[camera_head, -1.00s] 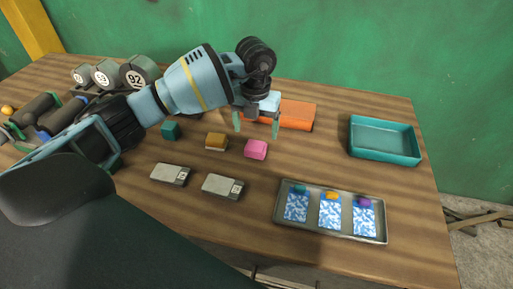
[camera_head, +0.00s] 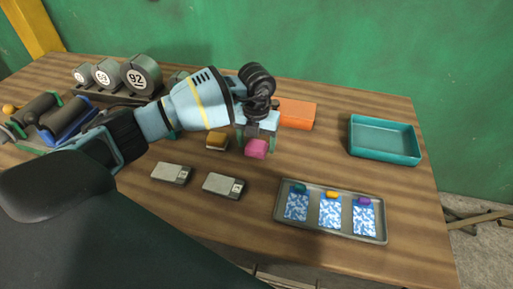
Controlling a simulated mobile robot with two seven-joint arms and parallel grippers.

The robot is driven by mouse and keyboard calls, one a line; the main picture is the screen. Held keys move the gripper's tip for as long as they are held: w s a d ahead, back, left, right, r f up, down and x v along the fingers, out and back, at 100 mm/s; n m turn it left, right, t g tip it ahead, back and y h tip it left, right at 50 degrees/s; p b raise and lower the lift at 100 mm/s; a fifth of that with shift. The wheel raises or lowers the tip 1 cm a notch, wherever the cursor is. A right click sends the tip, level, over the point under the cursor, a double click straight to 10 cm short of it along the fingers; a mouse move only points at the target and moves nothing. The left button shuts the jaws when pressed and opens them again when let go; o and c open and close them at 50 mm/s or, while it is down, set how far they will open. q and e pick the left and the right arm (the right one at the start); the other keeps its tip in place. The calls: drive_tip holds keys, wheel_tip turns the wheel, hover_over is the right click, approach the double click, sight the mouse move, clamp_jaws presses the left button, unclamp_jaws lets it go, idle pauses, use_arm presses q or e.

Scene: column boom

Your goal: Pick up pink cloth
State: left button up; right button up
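The pink cloth (camera_head: 257,149) looks like a small folded block on the wooden table, near the middle of the head view. The fingers still look apart, with a small gap beside the cloth, and the cloth appears to rest on the table. The exact contact is too small to see. My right gripper is not in view.
A yellow-brown block (camera_head: 217,142) sits close on the left. An orange block (camera_head: 297,114) lies behind. Two grey boxes (camera_head: 171,174) are in front. A metal tray (camera_head: 281,217) with blue-white cards and a teal bin (camera_head: 385,155) stand right.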

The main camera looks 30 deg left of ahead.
sight(257, 144)
use_arm(q)
drive_tip(key=c, duration=0.8)
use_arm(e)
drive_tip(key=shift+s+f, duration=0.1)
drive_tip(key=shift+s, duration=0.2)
use_arm(q)
drive_tip(key=shift+r, duration=0.15)
drive_tip(key=shift+r, duration=0.6)
wheel_tip(257, 144, up, 2)
drive_tip(key=shift+r, duration=0.2)
drive_tip(key=s+a, duration=0.2)
drive_tip(key=s, duration=0.2)
drive_tip(key=s+a, duration=0.2)
drive_tip(key=s, duration=0.2)
drive_tip(key=s+a+r, duration=0.1)
drive_tip(key=s+a, duration=0.2)
drive_tip(key=s, duration=0.2)
drive_tip(key=shift+s+a, duration=0.3)
drive_tip(key=shift+s, duration=0.25)
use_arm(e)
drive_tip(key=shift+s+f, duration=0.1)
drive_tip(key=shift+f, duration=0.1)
